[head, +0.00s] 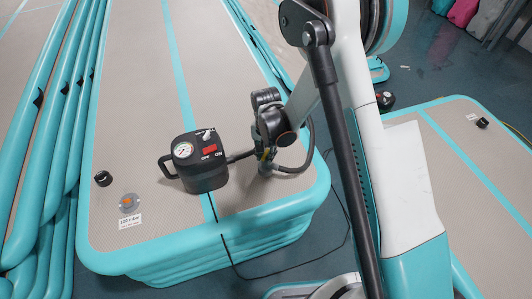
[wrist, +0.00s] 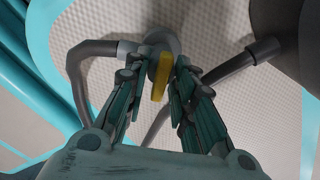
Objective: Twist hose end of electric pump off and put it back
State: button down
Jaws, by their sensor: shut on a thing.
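The electric pump (head: 203,172) is a black box with a round gauge, a red switch and a handle on its left. It stands on the grey inflatable track (head: 135,165). The grey hose end (head: 265,170) is upright on the track to the right of the pump; its hose (head: 306,155) loops right. My gripper (head: 268,156) points down at the hose end. In the wrist view my gripper (wrist: 162,65) is shut on the hose end, around its yellow part (wrist: 161,78). The grey hose (wrist: 76,75) curves off left. The valve underneath is mostly hidden.
A black cap (head: 103,178) and an orange-centred valve (head: 129,203) are at the track's left. A black cable (head: 290,265) runs over the track's front onto the floor. Another track (head: 470,155) is at right.

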jog(key=shift+f+b, duration=0.4)
jog(key=shift+f, duration=0.1)
jog(key=c, duration=1.3)
grip_release()
notch_tip(320, 180, up, 12)
